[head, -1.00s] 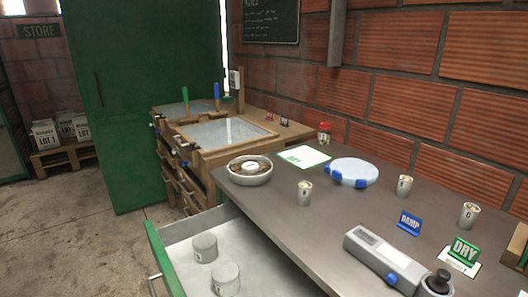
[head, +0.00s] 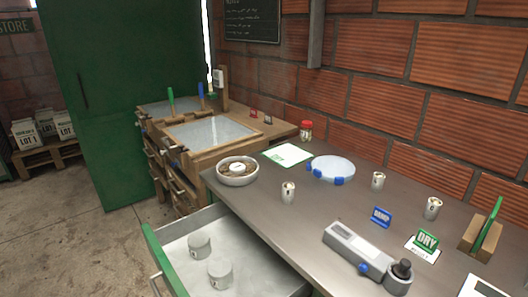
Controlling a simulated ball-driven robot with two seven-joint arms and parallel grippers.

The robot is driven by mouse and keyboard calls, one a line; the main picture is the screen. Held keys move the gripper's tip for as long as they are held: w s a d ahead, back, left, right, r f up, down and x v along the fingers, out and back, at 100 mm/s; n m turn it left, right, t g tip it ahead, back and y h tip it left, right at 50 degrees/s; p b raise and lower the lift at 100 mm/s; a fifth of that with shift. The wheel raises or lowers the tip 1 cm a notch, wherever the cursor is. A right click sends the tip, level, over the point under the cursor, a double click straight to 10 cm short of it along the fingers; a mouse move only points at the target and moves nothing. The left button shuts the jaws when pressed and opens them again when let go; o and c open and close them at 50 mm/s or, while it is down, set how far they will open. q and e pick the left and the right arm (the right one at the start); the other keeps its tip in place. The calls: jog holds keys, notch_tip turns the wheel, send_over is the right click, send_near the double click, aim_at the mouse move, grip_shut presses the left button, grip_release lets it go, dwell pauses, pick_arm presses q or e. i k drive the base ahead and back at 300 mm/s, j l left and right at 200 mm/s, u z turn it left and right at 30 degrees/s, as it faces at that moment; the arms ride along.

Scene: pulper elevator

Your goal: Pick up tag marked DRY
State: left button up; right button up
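The green tag marked DRY (head: 427,239) stands upright on the grey table near its right side, on or just behind a small white card (head: 422,252). A blue tag marked DAMP (head: 381,216) stands to its left and a little farther back. Neither of my grippers shows in the head view.
A grey handheld device (head: 355,248) lies in front of the tags. Small cups (head: 432,208) stand behind them. A wooden holder with a green piece (head: 483,236) is at the right. An open drawer (head: 186,225) juts out at the front left.

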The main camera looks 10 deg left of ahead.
aim_at(424, 240)
jog(key=u, duration=1.15)
jog(key=k+z, duration=0.1)
jog(key=z, duration=1.85)
